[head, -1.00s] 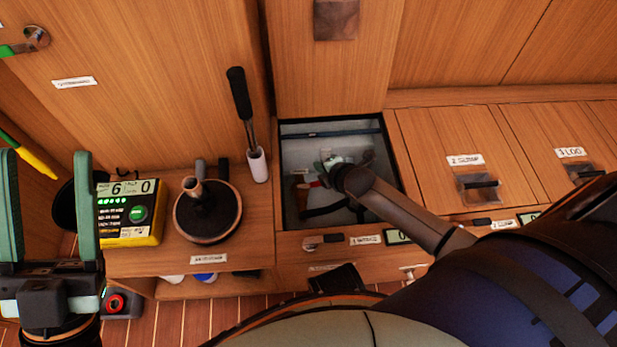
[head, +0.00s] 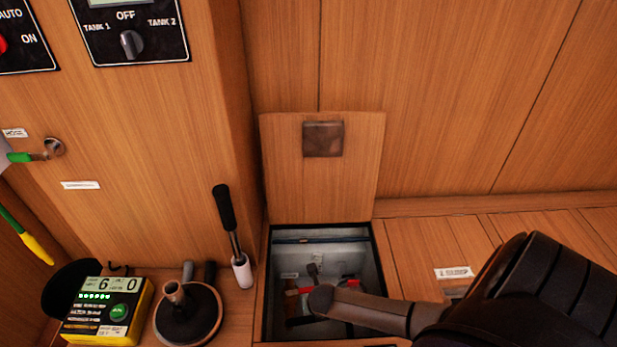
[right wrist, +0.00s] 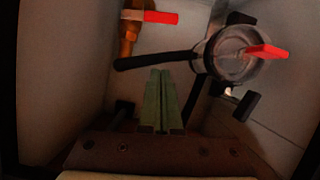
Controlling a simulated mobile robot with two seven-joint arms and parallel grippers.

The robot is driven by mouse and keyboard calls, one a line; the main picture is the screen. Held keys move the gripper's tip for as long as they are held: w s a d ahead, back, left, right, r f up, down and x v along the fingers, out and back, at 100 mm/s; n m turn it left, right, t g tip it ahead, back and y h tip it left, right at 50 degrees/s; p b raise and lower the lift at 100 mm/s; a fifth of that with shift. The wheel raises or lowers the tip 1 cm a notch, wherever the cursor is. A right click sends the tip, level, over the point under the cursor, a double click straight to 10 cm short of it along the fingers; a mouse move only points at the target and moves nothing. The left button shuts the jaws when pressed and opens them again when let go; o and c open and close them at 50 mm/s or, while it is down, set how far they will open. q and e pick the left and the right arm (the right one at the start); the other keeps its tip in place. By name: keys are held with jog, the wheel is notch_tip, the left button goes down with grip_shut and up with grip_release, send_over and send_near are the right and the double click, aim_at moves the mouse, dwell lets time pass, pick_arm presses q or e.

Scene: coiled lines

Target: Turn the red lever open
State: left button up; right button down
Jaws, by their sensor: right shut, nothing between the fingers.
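Two red handles show in the open locker. One red lever (right wrist: 160,17) sits on a brass-coloured valve body (right wrist: 130,35) at the top of the right wrist view; it also shows in the head view (head: 304,290). I cannot tell which one the task means. My right gripper (right wrist: 161,72) is inside the locker, its green fingers shut together and empty. It appears below the brass valve and left of the round fitting, apart from both red handles. My left gripper is out of view.
The locker (head: 265,295) has narrow walls around my right arm, and its raised lid (head: 290,165) stands behind. A black hose or bar (right wrist: 150,60) crosses near my fingertips. A winch (head: 205,315), a black-handled lever (head: 226,215) and a yellow meter (head: 137,305) stand to the left.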

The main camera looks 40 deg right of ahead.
aim_at(302, 291)
pick_arm(q)
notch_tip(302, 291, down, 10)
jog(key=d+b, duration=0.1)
jog(key=b, duration=0.7)
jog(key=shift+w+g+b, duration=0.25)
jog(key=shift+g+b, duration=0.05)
jog(key=shift+b, duration=0.05)
pick_arm(e)
jog(key=w+d+f, duration=0.4)
jog(key=w+f, duration=0.2)
jog(key=f, duration=0.3)
jog(key=shift+w, duration=0.2)
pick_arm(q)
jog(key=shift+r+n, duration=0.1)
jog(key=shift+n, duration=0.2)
pick_arm(e)
jog(key=shift+d, duration=0.1)
